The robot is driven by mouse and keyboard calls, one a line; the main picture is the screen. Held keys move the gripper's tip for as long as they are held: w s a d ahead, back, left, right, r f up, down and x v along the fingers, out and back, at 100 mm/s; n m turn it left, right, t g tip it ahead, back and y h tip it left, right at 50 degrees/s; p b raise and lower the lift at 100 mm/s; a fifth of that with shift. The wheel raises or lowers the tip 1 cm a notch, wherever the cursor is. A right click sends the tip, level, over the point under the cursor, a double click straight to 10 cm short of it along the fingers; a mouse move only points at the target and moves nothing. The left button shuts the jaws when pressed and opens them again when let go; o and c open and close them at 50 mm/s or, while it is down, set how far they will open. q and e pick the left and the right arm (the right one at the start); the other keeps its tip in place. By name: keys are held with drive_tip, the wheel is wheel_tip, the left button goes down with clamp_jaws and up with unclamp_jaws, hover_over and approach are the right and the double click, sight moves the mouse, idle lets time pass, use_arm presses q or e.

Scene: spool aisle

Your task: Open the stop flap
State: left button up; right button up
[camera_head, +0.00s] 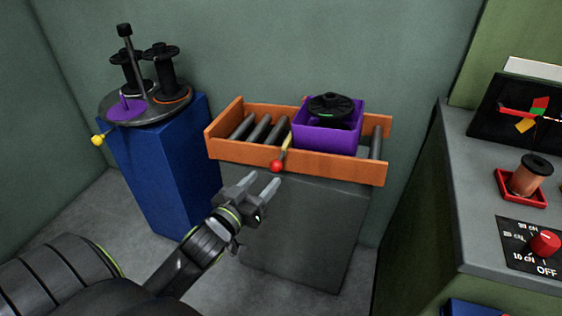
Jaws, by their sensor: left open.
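The stop flap (286,147) is a thin yellow bar with a red ball knob (277,166) at its near end. It stands across the roller track (330,164), which has orange side walls. A purple bin (327,138) with a black spool (331,106) in it sits on the rollers just right of the flap. My left gripper (262,188) is open and empty, below and slightly left of the red knob, in front of the track. It looks apart from the knob. My right gripper is not in view.
A blue pedestal (160,165) at left carries a round turntable (120,115) with black spools and a yellow knob (97,140). A grey counter (460,200) at right holds a copper spool (528,177) and a red dial (545,243). Bare rollers lie left of the flap.

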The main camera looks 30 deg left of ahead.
sight(281, 160)
use_arm(q)
drive_tip(key=w, duration=0.8)
drive_tip(key=shift+a+b, duration=0.15)
drive_tip(key=shift+b, duration=0.15)
drive_tip(key=shift+w, duration=0.55)
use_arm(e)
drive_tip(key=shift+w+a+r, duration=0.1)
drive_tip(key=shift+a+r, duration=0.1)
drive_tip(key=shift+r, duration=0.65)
use_arm(q)
clamp_jaws()
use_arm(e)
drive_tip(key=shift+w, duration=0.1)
